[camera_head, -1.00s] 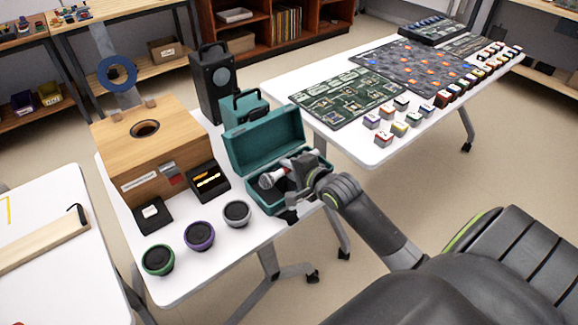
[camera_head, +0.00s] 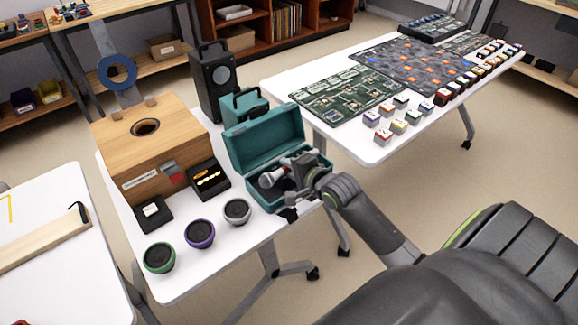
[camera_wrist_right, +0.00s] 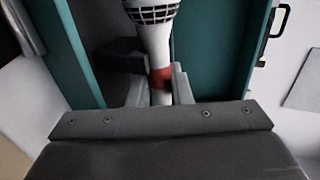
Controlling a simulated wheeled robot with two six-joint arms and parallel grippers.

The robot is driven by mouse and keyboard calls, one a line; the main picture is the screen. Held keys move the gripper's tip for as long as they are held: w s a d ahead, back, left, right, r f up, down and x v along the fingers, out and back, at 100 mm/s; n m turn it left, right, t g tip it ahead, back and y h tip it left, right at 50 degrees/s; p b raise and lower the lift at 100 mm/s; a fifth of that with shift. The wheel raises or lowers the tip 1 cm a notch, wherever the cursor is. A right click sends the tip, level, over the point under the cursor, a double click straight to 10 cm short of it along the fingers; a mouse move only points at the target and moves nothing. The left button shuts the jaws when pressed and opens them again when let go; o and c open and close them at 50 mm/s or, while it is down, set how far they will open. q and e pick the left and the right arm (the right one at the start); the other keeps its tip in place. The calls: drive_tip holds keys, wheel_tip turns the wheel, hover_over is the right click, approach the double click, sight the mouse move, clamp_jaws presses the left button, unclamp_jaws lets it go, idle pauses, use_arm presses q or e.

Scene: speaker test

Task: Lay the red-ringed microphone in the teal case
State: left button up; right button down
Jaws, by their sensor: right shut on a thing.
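The teal case (camera_head: 258,143) stands open on the white table, lid raised at the back, with a dark inside. The microphone (camera_head: 268,178) has a pale body and a mesh head and lies low at the case opening. In the right wrist view the microphone (camera_wrist_right: 155,40) shows its red ring (camera_wrist_right: 161,77) between the fingers. My right gripper (camera_head: 292,180) is shut on it, over the case; its fingers also show in the right wrist view (camera_wrist_right: 160,88). Whether the microphone touches the case floor I cannot tell. My left gripper is not in view.
A wooden box (camera_head: 150,150) with a round hole stands left of the case. Small round speakers (camera_head: 200,233) line the front edge. A black speaker (camera_head: 213,80) stands behind. A second white table (camera_head: 375,150) with boards is at the right.

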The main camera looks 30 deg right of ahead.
drive_tip(key=c, duration=1.2)
unclamp_jaws()
drive_tip(key=shift+c, duration=0.2)
drive_tip(key=shift+v, duration=1.1)
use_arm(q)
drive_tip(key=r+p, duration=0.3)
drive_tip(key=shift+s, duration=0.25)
use_arm(e)
drive_tip(key=v, duration=1.5)
drive_tip(key=shift+s, duration=0.15)
